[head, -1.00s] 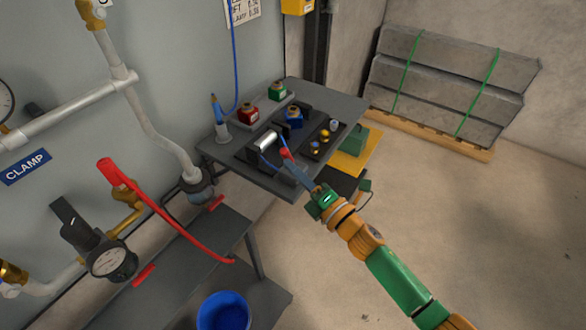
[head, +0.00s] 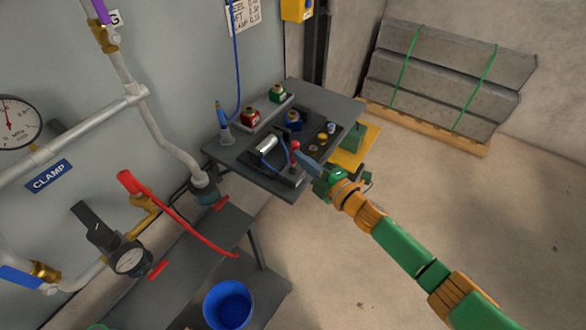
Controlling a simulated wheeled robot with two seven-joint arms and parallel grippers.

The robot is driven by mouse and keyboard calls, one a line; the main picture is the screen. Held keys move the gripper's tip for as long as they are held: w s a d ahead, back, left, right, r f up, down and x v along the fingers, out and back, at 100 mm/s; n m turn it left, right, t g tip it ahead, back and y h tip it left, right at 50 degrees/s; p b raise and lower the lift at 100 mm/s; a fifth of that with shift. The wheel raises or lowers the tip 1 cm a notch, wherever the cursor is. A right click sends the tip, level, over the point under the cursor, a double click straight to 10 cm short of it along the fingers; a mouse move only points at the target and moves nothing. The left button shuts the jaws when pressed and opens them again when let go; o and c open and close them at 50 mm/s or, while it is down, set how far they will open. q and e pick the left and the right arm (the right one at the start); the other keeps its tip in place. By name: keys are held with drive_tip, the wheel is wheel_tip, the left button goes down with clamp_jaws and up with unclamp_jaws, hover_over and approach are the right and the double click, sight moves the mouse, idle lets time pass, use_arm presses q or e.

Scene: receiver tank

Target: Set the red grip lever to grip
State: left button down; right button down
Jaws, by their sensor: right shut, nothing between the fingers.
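A small lever with a red knob (head: 295,146) stands nearly upright on the dark fixture (head: 283,180) at the front of the grey table, beside a silver cylinder (head: 266,144). Its markings are too small to read. My right gripper (head: 302,160) is shut and empty, with its grey-blue fingers just right of the lever, close to the shaft below the knob. I cannot tell whether they touch it. My left gripper is not in view.
The grey table (head: 340,100) also carries red, green and blue containers and a dark tray of small parts. A long red handle (head: 180,219), gauges and pipes line the left wall. A blue bucket (head: 229,304) stands below. The floor at right is clear.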

drive_tip(key=shift+w+d+m+g, duration=0.3)
drive_tip(key=shift+w+d+m, duration=0.2)
drive_tip(key=shift+w+m, duration=0.15)
drive_tip(key=shift+w+d, duration=0.1)
drive_tip(key=shift+w, duration=0.05)
idle(0.4)
